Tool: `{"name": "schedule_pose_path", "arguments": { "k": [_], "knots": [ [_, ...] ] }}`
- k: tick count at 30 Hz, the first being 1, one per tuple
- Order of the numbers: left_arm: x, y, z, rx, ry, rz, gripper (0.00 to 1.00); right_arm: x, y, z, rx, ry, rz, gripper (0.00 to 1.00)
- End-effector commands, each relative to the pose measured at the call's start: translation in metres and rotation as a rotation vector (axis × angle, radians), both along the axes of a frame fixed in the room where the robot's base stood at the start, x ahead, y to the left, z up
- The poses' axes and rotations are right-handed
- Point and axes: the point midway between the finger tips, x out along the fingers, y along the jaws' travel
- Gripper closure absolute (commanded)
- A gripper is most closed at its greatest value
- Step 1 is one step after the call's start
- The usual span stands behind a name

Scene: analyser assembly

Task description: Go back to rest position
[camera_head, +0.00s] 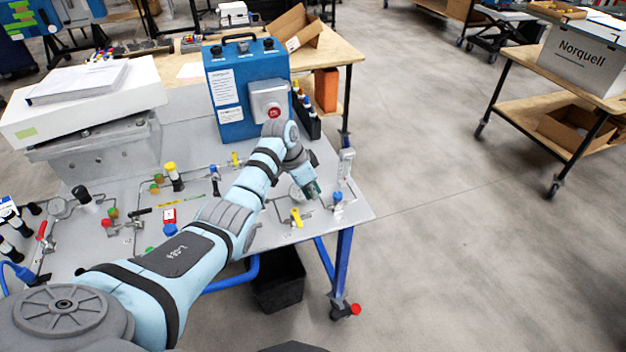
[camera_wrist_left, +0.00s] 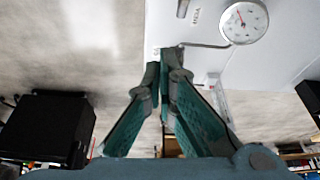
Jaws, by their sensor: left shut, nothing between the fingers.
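My left arm reaches in from the lower left across the grey workbench (camera_head: 265,238). My left gripper (camera_head: 314,192) is over the bench's right part, close to a small blue-and-metal fitting (camera_head: 337,200) and a yellow-handled valve (camera_head: 296,217). In the left wrist view its green fingers (camera_wrist_left: 166,62) come together at the tips, with nothing between them. A round pressure gauge (camera_wrist_left: 243,20) lies beyond the fingertips there. My right gripper is not in view.
A blue analyser box (camera_head: 228,110) with a grey switch box (camera_head: 269,100) stands at the bench's back. A black bin (camera_head: 278,285) sits under the bench. A cart with a Norquell box (camera_head: 580,60) stands right; floor between is clear.

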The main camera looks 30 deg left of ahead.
Motion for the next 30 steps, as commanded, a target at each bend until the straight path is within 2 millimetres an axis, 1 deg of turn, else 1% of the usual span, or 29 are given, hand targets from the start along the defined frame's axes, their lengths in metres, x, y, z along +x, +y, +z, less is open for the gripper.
{"name": "schedule_pose_path", "arguments": {
  "k": [1,3,8,10,11,13,14,15,17,18,20,21,23,24,25,27,30],
  "knots": [
    [-0.003,0.003,0.008,0.001,0.000,0.001,1.00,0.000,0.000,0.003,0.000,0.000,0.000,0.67],
    [-0.005,0.005,0.016,-0.001,0.001,0.003,1.00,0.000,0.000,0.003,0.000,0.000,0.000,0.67],
    [-0.006,0.006,0.020,0.000,0.002,0.001,1.00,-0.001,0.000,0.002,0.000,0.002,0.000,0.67],
    [-0.008,0.004,0.016,0.002,0.004,0.002,1.00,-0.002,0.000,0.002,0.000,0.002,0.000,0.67],
    [-0.012,0.003,0.010,0.007,0.008,0.006,1.00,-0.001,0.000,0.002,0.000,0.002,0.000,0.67],
    [-0.028,-0.002,-0.012,0.031,0.021,0.027,1.00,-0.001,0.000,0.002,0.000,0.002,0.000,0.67],
    [-0.040,-0.004,-0.025,0.046,0.027,0.042,1.00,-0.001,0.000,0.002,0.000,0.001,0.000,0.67],
    [-0.060,-0.009,-0.043,0.067,0.034,0.070,1.00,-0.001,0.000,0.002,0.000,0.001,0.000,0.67],
    [-0.094,-0.017,-0.068,0.094,0.040,0.116,1.00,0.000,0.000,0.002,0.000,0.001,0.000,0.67],
    [-0.118,-0.022,-0.080,0.107,0.041,0.149,1.00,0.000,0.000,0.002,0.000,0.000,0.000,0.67],
    [-0.152,-0.029,-0.093,0.120,0.037,0.198,1.00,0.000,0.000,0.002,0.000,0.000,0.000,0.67],
    [-0.172,-0.033,-0.098,0.125,0.035,0.228,1.00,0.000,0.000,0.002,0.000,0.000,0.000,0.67],
    [-0.202,-0.039,-0.102,0.128,0.031,0.272,1.00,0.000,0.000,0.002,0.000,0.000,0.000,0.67],
    [-0.220,-0.042,-0.102,0.129,0.027,0.300,1.00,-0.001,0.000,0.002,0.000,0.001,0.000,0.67],
    [-0.233,-0.044,-0.101,0.129,0.024,0.322,1.00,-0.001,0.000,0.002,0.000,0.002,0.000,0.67],
    [-0.261,-0.049,-0.098,0.127,0.017,0.371,1.00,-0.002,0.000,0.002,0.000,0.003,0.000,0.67],
    [-0.297,-0.053,-0.089,0.122,0.009,0.435,1.00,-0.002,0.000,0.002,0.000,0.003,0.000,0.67]
  ]
}}
